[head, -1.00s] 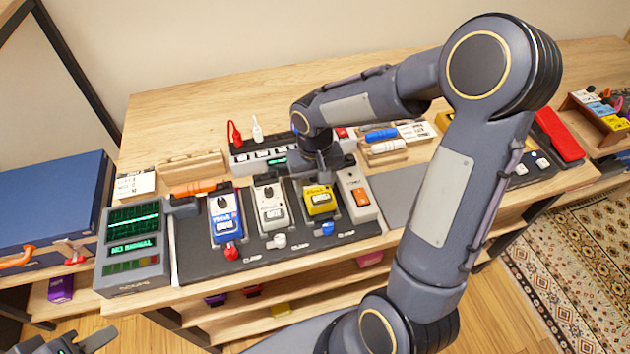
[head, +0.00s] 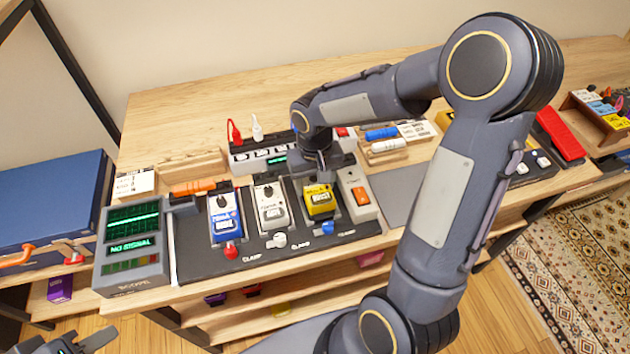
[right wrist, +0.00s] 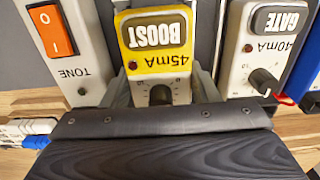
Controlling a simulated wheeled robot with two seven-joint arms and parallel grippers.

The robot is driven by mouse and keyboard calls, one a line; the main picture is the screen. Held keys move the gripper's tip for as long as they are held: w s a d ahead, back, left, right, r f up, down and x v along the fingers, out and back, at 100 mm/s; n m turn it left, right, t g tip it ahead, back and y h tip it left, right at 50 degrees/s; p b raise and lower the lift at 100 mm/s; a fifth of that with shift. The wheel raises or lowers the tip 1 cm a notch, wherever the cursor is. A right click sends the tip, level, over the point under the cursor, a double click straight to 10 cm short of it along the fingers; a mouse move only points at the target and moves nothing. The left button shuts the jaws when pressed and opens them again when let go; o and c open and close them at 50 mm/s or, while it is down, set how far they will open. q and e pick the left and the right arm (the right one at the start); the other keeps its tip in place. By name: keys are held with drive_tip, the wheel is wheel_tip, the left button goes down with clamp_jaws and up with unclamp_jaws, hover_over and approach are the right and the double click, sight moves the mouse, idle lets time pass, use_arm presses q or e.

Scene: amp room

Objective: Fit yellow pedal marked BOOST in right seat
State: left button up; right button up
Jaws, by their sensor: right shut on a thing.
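The yellow BOOST pedal (head: 319,203) stands in the right seat of the dark pedalboard (head: 200,264), between the white pedal (head: 270,209) and the white unit with the orange switch (head: 359,192). The right wrist view shows its BOOST label and 45mA marking (right wrist: 157,45). My right gripper (head: 318,178) is shut on the pedal's rear end; its fingers (right wrist: 160,93) lie along the pedal's sides. A blue clamp knob (head: 327,228) sits in front of the pedal. I cannot tell whether the pedal is fully seated. My left gripper (head: 88,342) shows only partly at the bottom left corner.
A blue pedal (head: 224,216) with a red knob (head: 231,252) stands at the board's left. The scope (head: 132,247) reads NO SIGNAL. A power strip (head: 262,156) with red and white plugs stands behind. A blue case (head: 50,210) is at far left.

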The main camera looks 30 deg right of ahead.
drive_tip(key=shift+f+b, duration=0.65)
idle(0.8)
drive_tip(key=shift+s+f, duration=0.15)
drive_tip(key=shift+f, duration=0.05)
idle(0.5)
drive_tip(key=shift+s+f+b, duration=0.1)
drive_tip(key=shift+f+b, duration=0.15)
drive_tip(key=shift+b, duration=0.1)
drive_tip(key=o, duration=1.1)
drive_tip(key=shift+c, duration=0.9)
drive_tip(key=shift+w+r+p, duration=0.2)
drive_tip(key=shift+r+p, duration=2.7)
drive_tip(key=shift+r, duration=0.8)
